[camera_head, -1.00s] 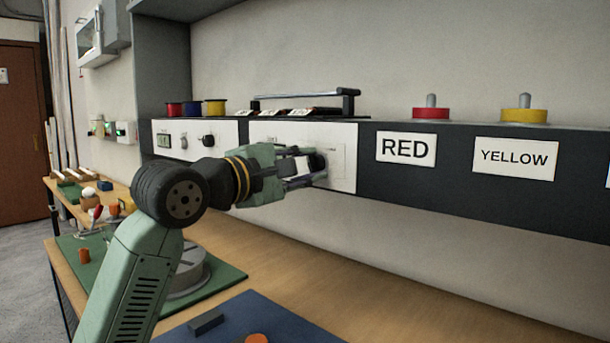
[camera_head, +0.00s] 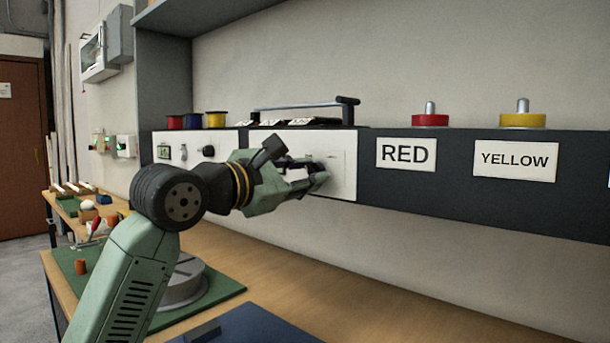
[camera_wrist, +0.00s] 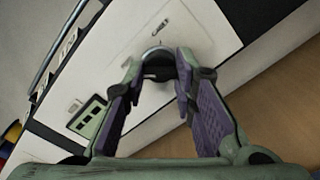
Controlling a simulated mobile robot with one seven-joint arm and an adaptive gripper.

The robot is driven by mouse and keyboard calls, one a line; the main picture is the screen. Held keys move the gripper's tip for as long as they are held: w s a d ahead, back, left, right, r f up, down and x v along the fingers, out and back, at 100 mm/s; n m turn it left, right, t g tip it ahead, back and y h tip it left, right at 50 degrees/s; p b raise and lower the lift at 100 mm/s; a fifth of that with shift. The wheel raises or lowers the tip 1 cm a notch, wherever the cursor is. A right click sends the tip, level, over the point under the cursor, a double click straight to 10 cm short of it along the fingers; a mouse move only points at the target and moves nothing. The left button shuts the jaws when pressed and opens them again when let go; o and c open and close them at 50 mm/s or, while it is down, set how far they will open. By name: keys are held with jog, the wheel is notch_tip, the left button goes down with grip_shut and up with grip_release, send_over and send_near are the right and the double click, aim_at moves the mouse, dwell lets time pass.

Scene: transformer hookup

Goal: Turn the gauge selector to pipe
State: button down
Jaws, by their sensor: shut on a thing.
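The gauge selector (camera_wrist: 158,66) is a dark round knob on a white panel (camera_wrist: 212,25), seen in the wrist view. My gripper (camera_wrist: 160,80) is shut on it, with the purple-padded fingers on either side of the knob. In the head view my gripper (camera_head: 318,175) is at the white panel (camera_head: 345,175), and its fingers hide most of the knob. The wrist view is rolled relative to the panel. Small marks are printed on the panel around the knob, too small to read.
A second white panel (camera_head: 228,146) with a small display and a black knob (camera_head: 208,151) is to the left. RED (camera_head: 405,153) and YELLOW (camera_head: 514,159) labels are to the right. A bar handle (camera_head: 305,106) stands above. The wooden bench (camera_head: 270,270) is below.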

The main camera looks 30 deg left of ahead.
dwell(0.3)
jog(key=c, duration=1.3)
grip_release()
jog(key=s+a, duration=0.1)
jog(key=s, duration=1.1)
jog(key=shift+a, duration=0.3)
